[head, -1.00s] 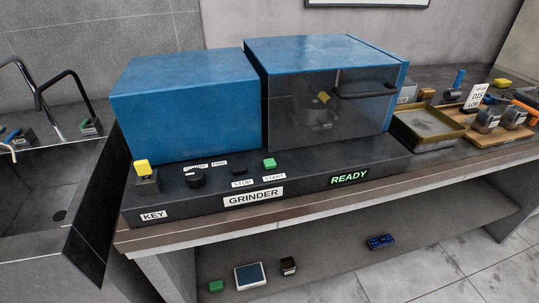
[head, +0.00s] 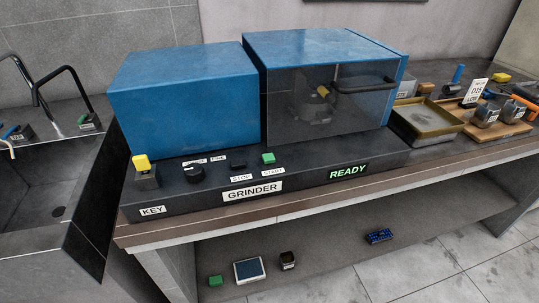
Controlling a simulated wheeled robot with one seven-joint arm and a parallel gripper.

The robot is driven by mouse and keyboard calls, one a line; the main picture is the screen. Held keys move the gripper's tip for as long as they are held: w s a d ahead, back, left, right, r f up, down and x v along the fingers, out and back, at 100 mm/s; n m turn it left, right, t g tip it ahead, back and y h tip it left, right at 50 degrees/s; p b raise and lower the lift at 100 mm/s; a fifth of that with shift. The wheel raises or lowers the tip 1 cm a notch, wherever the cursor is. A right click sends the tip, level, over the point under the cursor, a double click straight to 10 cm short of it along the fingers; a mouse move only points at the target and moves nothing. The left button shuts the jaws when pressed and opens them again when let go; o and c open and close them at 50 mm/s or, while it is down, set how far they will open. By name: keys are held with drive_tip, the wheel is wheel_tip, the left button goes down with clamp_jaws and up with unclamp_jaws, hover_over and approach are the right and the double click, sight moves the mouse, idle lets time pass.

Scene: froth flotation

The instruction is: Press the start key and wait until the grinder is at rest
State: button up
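The grinder is a blue two-part machine on a dark base labelled GRINDER (head: 252,190). Its left housing (head: 185,95) is plain blue. Its right chamber (head: 330,105) has a see-through front with a dark handle, and a grey vessel with a yellow part shows inside. The green START key (head: 268,158) and the dark STOP key (head: 238,166) sit on the base. A lit green READY sign (head: 348,171) is at the base's right. A yellow key (head: 142,163) stands on a block at the left, above the KEY label. My gripper is not in view.
A sink (head: 45,190) with black taps is at the left. Right of the grinder are a brass-rimmed tray (head: 427,138) and a wooden board (head: 490,138) with small metal containers. A lower shelf (head: 330,255) holds several small items.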

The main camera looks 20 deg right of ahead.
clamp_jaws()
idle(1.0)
